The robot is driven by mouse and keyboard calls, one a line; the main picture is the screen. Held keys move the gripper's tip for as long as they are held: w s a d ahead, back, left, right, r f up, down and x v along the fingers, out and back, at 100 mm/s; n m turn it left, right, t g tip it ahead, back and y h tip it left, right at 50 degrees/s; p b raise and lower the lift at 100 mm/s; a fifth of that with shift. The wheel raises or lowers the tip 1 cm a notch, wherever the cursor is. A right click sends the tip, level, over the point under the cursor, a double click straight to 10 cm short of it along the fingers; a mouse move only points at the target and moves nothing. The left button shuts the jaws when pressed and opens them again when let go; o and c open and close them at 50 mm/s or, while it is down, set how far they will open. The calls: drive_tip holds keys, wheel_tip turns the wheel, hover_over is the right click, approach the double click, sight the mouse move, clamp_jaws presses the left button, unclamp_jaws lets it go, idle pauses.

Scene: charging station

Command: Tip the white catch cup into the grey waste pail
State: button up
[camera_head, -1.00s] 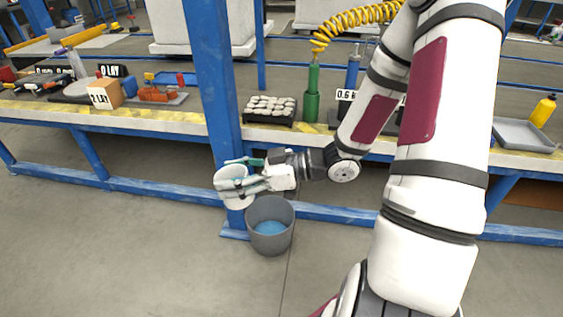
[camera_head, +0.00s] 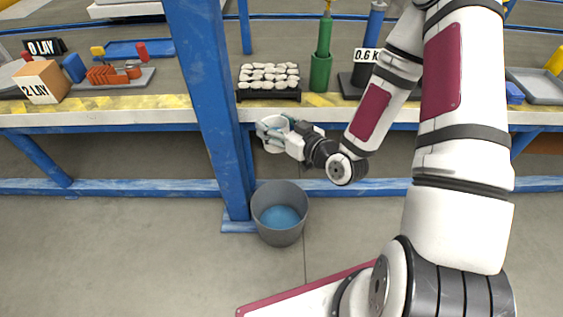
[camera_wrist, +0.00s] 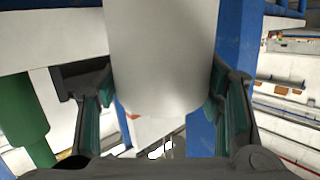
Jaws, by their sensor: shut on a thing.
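My gripper (camera_head: 279,130) is shut on the white catch cup (camera_head: 268,140), which it holds in the air just in front of the bench edge, beside the blue post. In the wrist view the white cup (camera_wrist: 162,55) fills the middle, between the two green-padded fingers of my gripper (camera_wrist: 162,100). The inside of the cup is hard to make out. The grey waste pail (camera_head: 280,222) stands upright on the floor below the cup, close to the foot of the post. Blue shows in the pail's bottom. The cup is clear above the pail, not touching it.
A blue post (camera_head: 205,100) rises just left of my gripper. The bench edge (camera_head: 100,110) runs behind. A black tray of pale stones (camera_head: 268,80), a green cylinder (camera_head: 320,72) and a black-based blue cylinder (camera_head: 374,30) stand on it. The floor left of the pail is clear.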

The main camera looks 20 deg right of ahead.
wheel_tip(320, 180, down, 12)
drive_tip(key=s+m+t+h+b, duration=0.1)
drive_tip(key=s+m+h, duration=0.1)
drive_tip(key=m+h, duration=0.1)
drive_tip(key=shift+d+h+b, duration=0.25)
drive_tip(key=shift+h+b, duration=0.05)
drive_tip(key=shift+h, duration=0.4)
drive_tip(key=shift+s, duration=0.1)
drive_tip(key=shift+w+d+f+m+g+p, duration=0.1)
drive_tip(key=shift+w+f+m+g+p, duration=0.15)
drive_tip(key=shift+g+p, duration=0.65)
drive_tip(key=shift+w+d+f+m+g+p, duration=0.1)
drive_tip(key=shift+w+m+g+p, duration=0.25)
drive_tip(key=shift+p, duration=1)
drive_tip(key=shift+w+d+f+g+p, duration=0.1)
drive_tip(key=shift+w+f+g+p, duration=0.15)
drive_tip(key=shift+g+p, duration=0.5)
drive_tip(key=shift+w+d+f+m+g+y+p, duration=0.2)
drive_tip(key=shift+w+f+m+g+y+p, duration=0.35)
drive_tip(key=shift+g, duration=0.7)
drive_tip(key=shift+w+d+f+m+g+y+p, duration=0.15)
drive_tip(key=shift+w+f+m+g+p, duration=0.1)
drive_tip(key=shift+w+f+g+p, duration=0.75)
drive_tip(key=shift+w+d+f+m+g+y+p, duration=0.25)
drive_tip(key=shift+m+g+p, duration=0.2)
drive_tip(key=shift+g, duration=1)
